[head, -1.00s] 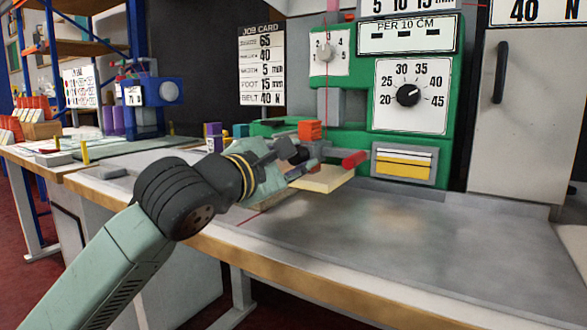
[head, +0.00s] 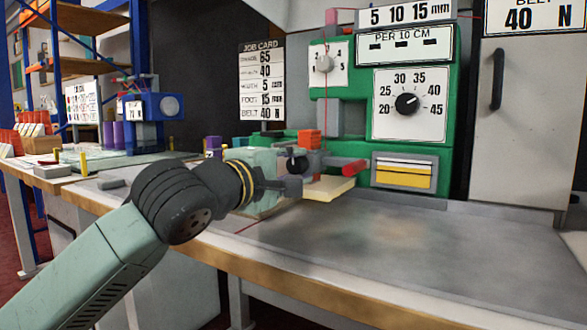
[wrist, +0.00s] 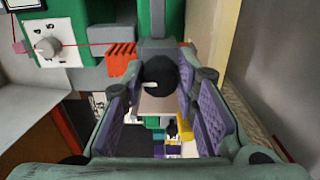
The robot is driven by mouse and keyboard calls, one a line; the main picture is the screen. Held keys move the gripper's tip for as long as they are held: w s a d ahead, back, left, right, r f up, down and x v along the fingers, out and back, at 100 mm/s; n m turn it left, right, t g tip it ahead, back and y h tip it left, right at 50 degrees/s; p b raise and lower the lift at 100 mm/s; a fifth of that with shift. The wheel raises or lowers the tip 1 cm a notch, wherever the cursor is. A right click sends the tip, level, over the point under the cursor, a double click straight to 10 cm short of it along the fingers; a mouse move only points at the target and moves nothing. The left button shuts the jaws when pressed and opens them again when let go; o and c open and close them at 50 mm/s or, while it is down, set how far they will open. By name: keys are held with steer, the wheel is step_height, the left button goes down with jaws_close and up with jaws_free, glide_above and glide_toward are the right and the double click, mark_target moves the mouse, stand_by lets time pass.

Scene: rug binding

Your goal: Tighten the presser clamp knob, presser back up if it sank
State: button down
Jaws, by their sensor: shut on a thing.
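The black presser clamp knob (wrist: 158,76) with a white mark shows in the wrist view, between the purple-padded fingers of my gripper (wrist: 163,88). My gripper is shut on the knob. In the head view, my gripper (head: 296,170) is at the front of the green machine (head: 460,70), and the dark knob (head: 297,161) is partly hidden by the fingers. A grey post (wrist: 152,18) rises behind the knob. I cannot tell the presser's exact height.
An orange ribbed block (head: 309,139) and a red cylinder (head: 353,166) are close to my gripper. A pale plate (head: 325,190) lies just below. A red thread runs down the machine's front. The grey bench top (head: 400,245) is clear at front right.

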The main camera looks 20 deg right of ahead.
stand_by(0.4)
steer(key=c, duration=1.3)
jaws_free()
steer(key=shift+v, duration=4.05)
steer(key=shift+r, duration=0.1)
